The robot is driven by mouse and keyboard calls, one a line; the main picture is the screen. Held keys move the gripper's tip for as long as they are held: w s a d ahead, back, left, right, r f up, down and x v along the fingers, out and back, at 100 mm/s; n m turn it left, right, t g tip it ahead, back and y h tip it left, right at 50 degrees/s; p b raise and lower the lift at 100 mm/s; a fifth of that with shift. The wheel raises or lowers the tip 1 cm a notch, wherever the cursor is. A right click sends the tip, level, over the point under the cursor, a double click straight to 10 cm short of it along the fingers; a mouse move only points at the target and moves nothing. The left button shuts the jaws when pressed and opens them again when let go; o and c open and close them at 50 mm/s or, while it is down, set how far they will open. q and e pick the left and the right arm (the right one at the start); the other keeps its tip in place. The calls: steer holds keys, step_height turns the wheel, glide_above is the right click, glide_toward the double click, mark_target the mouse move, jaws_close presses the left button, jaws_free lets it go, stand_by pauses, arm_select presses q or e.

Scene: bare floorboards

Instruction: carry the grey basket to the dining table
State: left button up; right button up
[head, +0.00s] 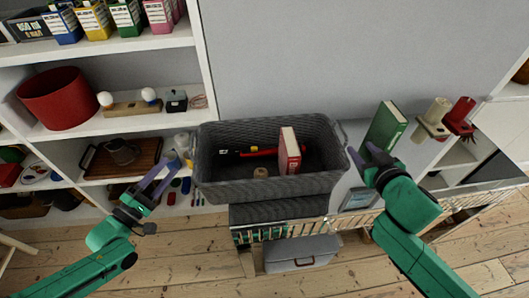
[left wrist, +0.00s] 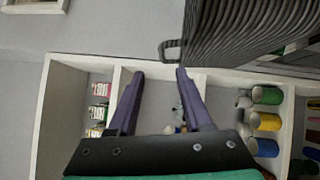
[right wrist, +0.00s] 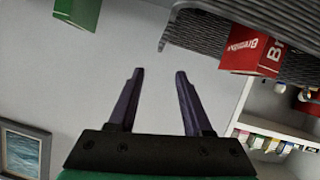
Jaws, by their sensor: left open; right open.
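The grey basket (head: 268,188) is a woven, open-topped box in the middle of the head view, on top of a low unit. It holds a red book (head: 289,152), a red and black item and a small round brown item. My left gripper (head: 170,165) is open, just left of the basket's left end. In the left wrist view the basket's side (left wrist: 225,35) and a loop handle lie just beyond the open fingers (left wrist: 160,73). My right gripper (head: 362,156) is open beside the right handle; the basket (right wrist: 210,33) shows beyond its empty fingers (right wrist: 158,73). No dining table is recognisable.
A white shelf unit (head: 206,62) with cartons, a red bin (head: 57,97) and a wooden tray stands at left. A green book (head: 386,127) and cream and red cylinders stand to the right. A grey case (head: 300,253) sits below the basket. Bare floorboards show in front.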

mark_target(342, 127)
steer(key=shift+x, duration=1)
steer(key=shift+s+r, duration=0.1)
steer(key=shift+s, duration=0.1)
steer(key=shift+r, duration=0.1)
steer(key=x, duration=1.3)
steer(key=shift+w, duration=0.3)
arm_select(q)
steer(key=x, duration=1.5)
steer(key=shift+w+f, duration=0.25)
steer(key=shift+w, duration=0.1)
arm_select(e)
steer(key=shift+w+f, duration=0.3)
steer(key=shift+f, duration=0.05)
arm_select(q)
steer(key=shift+s+a, duration=0.1)
steer(key=shift+c, duration=0.3)
arm_select(e)
steer(key=shift+s+r, duration=0.1)
steer(key=shift+c, duration=0.3)
arm_select(q)
steer(key=shift+r, duration=0.1)
jaws_close()
arm_select(e)
jaws_close()
